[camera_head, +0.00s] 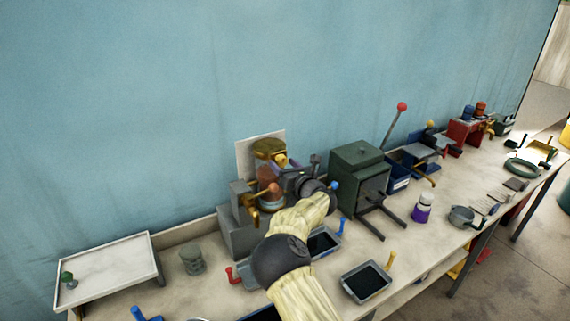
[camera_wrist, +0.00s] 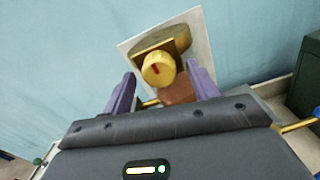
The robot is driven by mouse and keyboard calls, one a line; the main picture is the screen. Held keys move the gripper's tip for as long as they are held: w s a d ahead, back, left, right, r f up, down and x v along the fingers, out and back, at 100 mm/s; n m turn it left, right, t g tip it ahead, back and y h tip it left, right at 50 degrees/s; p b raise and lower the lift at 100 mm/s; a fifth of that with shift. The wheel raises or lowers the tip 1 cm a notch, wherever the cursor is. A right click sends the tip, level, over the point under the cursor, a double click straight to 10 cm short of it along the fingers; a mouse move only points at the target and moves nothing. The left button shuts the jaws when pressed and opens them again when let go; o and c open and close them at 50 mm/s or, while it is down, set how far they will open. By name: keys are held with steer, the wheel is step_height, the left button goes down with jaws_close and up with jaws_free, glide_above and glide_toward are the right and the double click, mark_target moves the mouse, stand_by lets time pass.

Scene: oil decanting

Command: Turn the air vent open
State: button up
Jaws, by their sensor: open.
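The air vent (camera_wrist: 158,68) is a round yellow knob with a red mark on its face, seen in the wrist view. It sits on the front of the brass-coloured cap of a vessel (camera_head: 268,172) at the wall; the vent also shows small in the head view (camera_head: 281,160). My gripper (camera_wrist: 162,72) is open, its two purple fingers to the left and right of the knob. I see gaps between fingers and knob and cannot tell how deep the tips reach. My wrist hides part of the vessel in the head view.
A pale plate (camera_wrist: 199,30) is behind the vessel. A dark green box (camera_head: 358,170) stands close on the right. Trays with coloured handles, one being a grey tray (camera_head: 345,284), lie in front on the bench. A white raised tray (camera_head: 110,270) is at the left.

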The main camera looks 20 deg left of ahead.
steer(key=c, duration=1)
steer(key=shift+m+b, duration=0.4)
steer(key=shift+b, duration=0.35)
steer(key=m+b, duration=0.2)
steer(key=b, duration=0.1)
steer(key=shift+f+m+b, duration=0.15)
steer(key=shift+m+b, duration=0.15)
steer(key=m+b, duration=0.4)
steer(key=m, duration=0.1)
steer(key=shift+b, duration=0.35)
steer(key=m, duration=0.1)
steer(key=m+b, duration=0.1)
steer(key=m, duration=0.2)
steer(key=shift+r+m+b, duration=0.3)
steer(key=shift+m+b, duration=0.1)
steer(key=m, duration=0.4)
steer(key=shift+s+m, duration=0.1)
steer(key=shift+m, duration=0.3)
